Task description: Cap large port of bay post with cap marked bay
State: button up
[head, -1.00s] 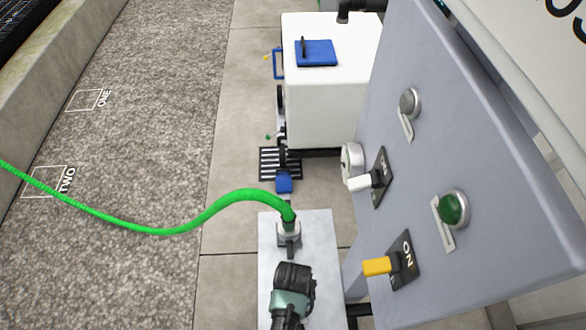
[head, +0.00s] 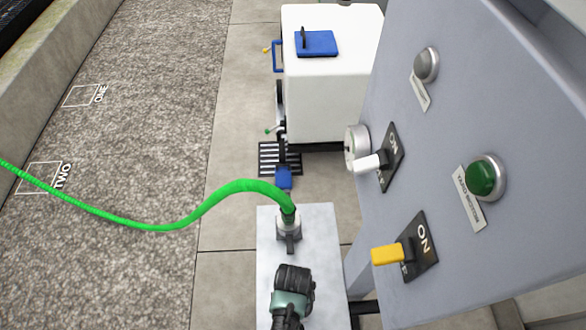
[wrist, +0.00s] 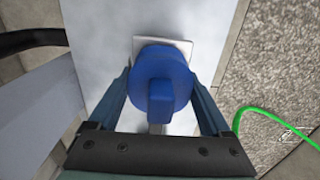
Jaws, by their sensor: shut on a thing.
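My gripper (wrist: 160,78) is shut on a blue round cap (wrist: 160,62) with a raised bar handle, one finger on each side. The cap lies in front of a pale square plate (wrist: 186,46) on the light grey slab top of the post (wrist: 95,28). The cap hides the port, and I cannot tell whether it is seated or just above it. No marking is readable on the cap. In the head view, the dark and teal end of my arm (head: 291,300) is over the near part of the slab (head: 265,250); the cap is hidden there.
A green hose (head: 160,228) runs to a fitting (head: 289,226) on the slab's far part. A grey panel (head: 400,90) with a yellow lever (head: 387,255) and a white lever (head: 368,163) stands close on the right. A white tank (head: 335,90) stands behind. Gravel lies left.

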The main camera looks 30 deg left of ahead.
jog(key=o, duration=1.3)
jog(key=shift+o, duration=0.2)
notch_tip(320, 180, up, 13)
jog(key=p, duration=0.2)
jog(key=shift+p, duration=0.35)
